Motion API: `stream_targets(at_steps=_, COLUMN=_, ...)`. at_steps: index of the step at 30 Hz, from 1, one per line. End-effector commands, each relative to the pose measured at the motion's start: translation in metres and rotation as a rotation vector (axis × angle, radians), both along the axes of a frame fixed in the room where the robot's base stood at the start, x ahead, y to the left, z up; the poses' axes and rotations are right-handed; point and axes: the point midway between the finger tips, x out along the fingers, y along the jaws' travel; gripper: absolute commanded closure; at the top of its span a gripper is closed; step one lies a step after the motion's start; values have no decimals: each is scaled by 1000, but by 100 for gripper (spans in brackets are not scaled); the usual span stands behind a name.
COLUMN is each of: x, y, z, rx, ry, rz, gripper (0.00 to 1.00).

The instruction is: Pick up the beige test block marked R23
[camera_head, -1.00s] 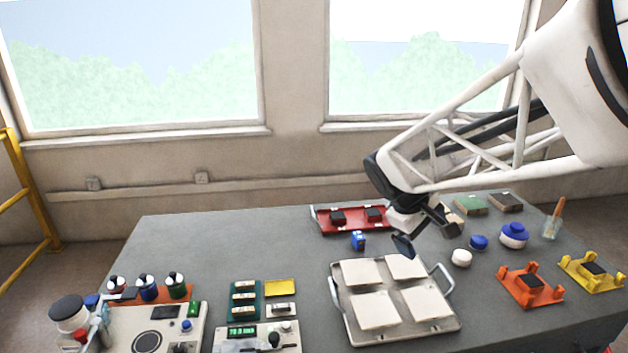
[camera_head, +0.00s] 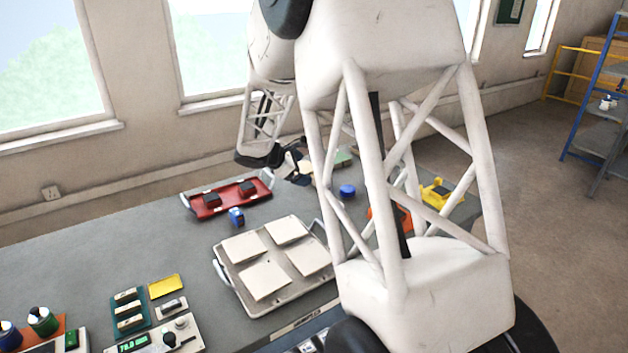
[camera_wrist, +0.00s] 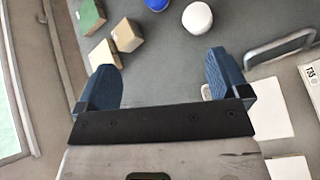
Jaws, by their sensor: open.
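Two beige blocks lie close together in the wrist view, one larger (camera_wrist: 126,35) and one lower left of it (camera_wrist: 103,54). I cannot read a mark on either, so I cannot tell which is R23. In the wrist view my gripper (camera_wrist: 165,78) is open, its two blue fingers apart with nothing between them. The blocks lie past the fingertips, towards the left finger. In the head view my gripper (camera_head: 297,172) hangs over the back of the table, right of the red tray; the beige blocks are hard to make out there.
A green block (camera_wrist: 88,17) lies beyond the beige ones. A white round piece (camera_wrist: 197,18) and a blue one (camera_wrist: 157,4) are to the right. A metal tray with pale tiles (camera_head: 218,272) and a red tray (camera_head: 190,203) stand on the table.

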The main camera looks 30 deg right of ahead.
Motion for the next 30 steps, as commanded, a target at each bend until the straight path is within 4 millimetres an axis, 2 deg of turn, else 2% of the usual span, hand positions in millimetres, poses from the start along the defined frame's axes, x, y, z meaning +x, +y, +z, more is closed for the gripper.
stream_targets(at_steps=6, x=45, y=-35, z=-38, rx=-91, ry=121, rz=104, gripper=6)
stream_targets(at_steps=15, x=98, y=-78, z=-92, rx=-209, ry=284, rz=244, gripper=6)
stream_targets(at_steps=21, x=119, y=-95, z=-117, rx=-260, ry=354, rz=302, gripper=6)
stream_targets(at_steps=30, x=125, y=-100, z=-124, rx=-276, ry=377, rz=322, gripper=6)
